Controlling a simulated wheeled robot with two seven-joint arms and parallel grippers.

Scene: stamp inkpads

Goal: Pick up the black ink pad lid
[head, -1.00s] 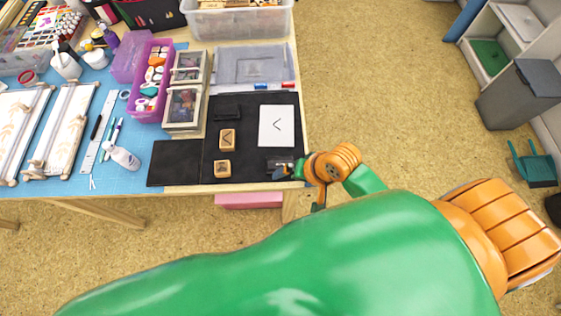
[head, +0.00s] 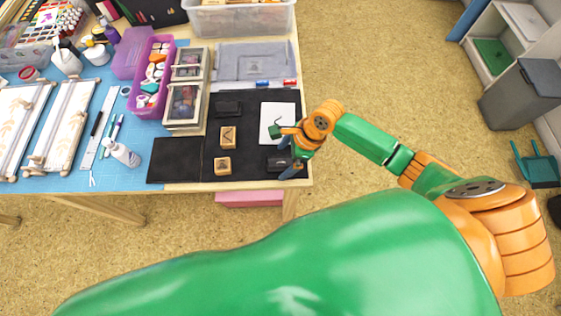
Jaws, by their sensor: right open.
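A small black ink pad piece (head: 279,164) lies at the front right of the black mat (head: 255,180). A second black ink pad piece (head: 228,108) lies at the mat's back left. I cannot tell from here which is the lid. My right gripper (head: 282,151) is open, its fingers spread above the front right of the mat, close to the front black piece and partly over the white card. It holds nothing that I can see. My left gripper is out of view.
Two wooden stamps (head: 227,136) stand left of the white card (head: 270,118). Glass-lidded boxes (head: 184,103) and a purple bin (head: 152,80) stand to the left. Open floor lies right of the table.

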